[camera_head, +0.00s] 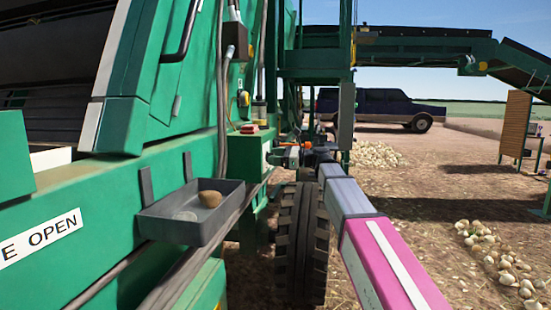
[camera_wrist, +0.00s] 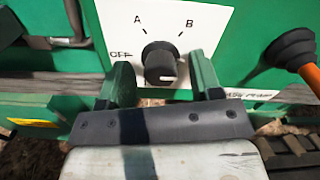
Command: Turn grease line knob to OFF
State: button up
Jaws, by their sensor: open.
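In the wrist view, a round black knob (camera_wrist: 160,60) sits on a white plate (camera_wrist: 220,20). The plate has the marks OFF at left, A at upper left and B at upper right. A small pale mark shows low on the knob's face; I cannot tell surely which label the knob points to. My gripper (camera_wrist: 162,72) is open, its two green fingers on either side of the knob. Contact with the knob cannot be made out. In the head view my gripper is small and far off at the end of my arm, and the knob cannot be made out.
An orange handle with a black cap (camera_wrist: 290,48) stands right of the plate. In the head view, a grey tray (camera_head: 190,230) juts from the green machine (camera_head: 110,195). A large tire (camera_head: 300,245) is below my arm.

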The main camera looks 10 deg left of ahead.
jog(key=shift+c, duration=0.3)
jog(key=c, duration=0.9)
